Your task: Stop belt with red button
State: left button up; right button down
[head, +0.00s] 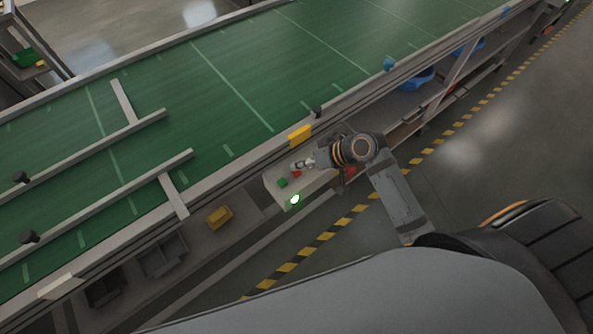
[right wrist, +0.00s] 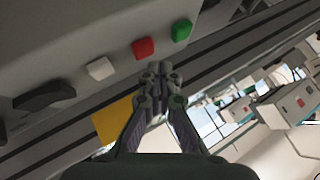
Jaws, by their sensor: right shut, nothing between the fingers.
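The red button (right wrist: 143,48) sits on the grey control box (head: 275,191), between a green button (right wrist: 182,30) and a white button (right wrist: 100,68). In the head view the red button (head: 296,173) is small, close to the green button (head: 282,183). My right gripper (right wrist: 157,68) is shut and empty, its fingertips just beside the red button in the wrist view; I cannot tell whether they touch it. In the head view the right gripper (head: 303,164) reaches over the box from the right. The green conveyor belt (head: 235,80) runs behind the box. My left gripper is not in view.
A lit green lamp (head: 295,199) is on the box's front corner. A yellow block (head: 300,135) is on the belt's side rail. Grey guide rails (head: 120,138) stand over the belt. A blue bin (head: 418,79) and a yellow bin (head: 220,216) sit below it. A striped floor line (head: 330,230) runs alongside.

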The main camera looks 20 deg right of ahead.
aim_at(300, 172)
jog(key=shift+f, duration=0.4)
jog(key=shift+f, duration=0.45)
dwell(0.7)
jog(key=shift+r+p, duration=0.8)
jog(key=shift+r, duration=0.1)
notch_tip(300, 172, up, 5)
jog(key=p, duration=0.5)
jog(key=shift+r, duration=0.1)
